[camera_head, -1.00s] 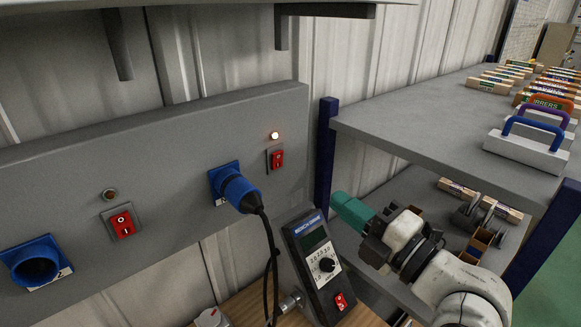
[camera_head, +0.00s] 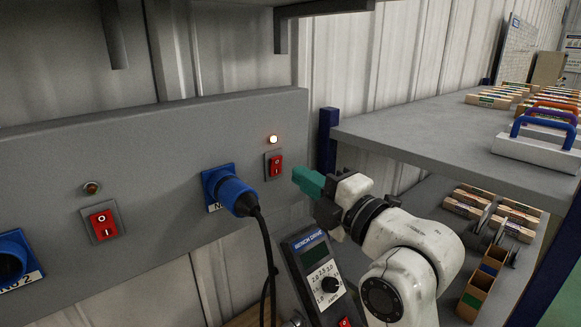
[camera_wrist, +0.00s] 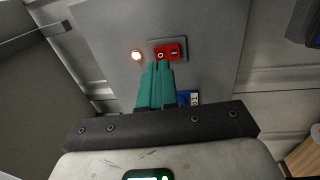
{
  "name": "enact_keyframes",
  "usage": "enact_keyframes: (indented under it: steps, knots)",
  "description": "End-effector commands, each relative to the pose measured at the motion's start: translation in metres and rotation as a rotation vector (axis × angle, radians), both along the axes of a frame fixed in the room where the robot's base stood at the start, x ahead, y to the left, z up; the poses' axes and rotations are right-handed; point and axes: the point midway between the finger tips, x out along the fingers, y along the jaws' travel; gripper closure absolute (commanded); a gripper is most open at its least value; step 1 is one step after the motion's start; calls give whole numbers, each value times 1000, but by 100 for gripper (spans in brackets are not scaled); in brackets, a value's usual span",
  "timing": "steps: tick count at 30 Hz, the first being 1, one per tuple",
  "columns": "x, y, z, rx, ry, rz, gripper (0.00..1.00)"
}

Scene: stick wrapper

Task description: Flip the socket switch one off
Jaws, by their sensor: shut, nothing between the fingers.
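The red socket switch (camera_head: 276,165) sits on the grey wall panel, right of the blue socket with a blue plug (camera_head: 234,192) in it. A lamp (camera_head: 273,139) above this switch glows. My gripper (camera_head: 297,176) has green fingers, closed together and empty, just right of and in front of the switch. In the wrist view the same red switch (camera_wrist: 168,52), marked O and I, is just beyond my fingertips (camera_wrist: 160,66). I cannot tell whether they touch it. A second red switch (camera_head: 103,224) is further left, with an unlit lamp (camera_head: 92,187) above it.
A black bench drive box (camera_head: 318,275) stands below my gripper. A black cable (camera_head: 266,245) hangs from the plug. A grey shelf (camera_head: 420,145) with a blue post (camera_head: 327,140) is at the right. Another blue socket (camera_head: 12,262) is at the far left.

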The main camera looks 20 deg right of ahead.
Motion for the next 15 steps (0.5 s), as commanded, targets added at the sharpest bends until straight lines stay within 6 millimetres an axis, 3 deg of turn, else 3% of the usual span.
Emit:
enact_keyframes:
  steps: [6, 15]
  knots:
    - [29, 10, 5, -1, 2, 1, 100]
    - [40, 13, 4, 0, 1, 1, 100]
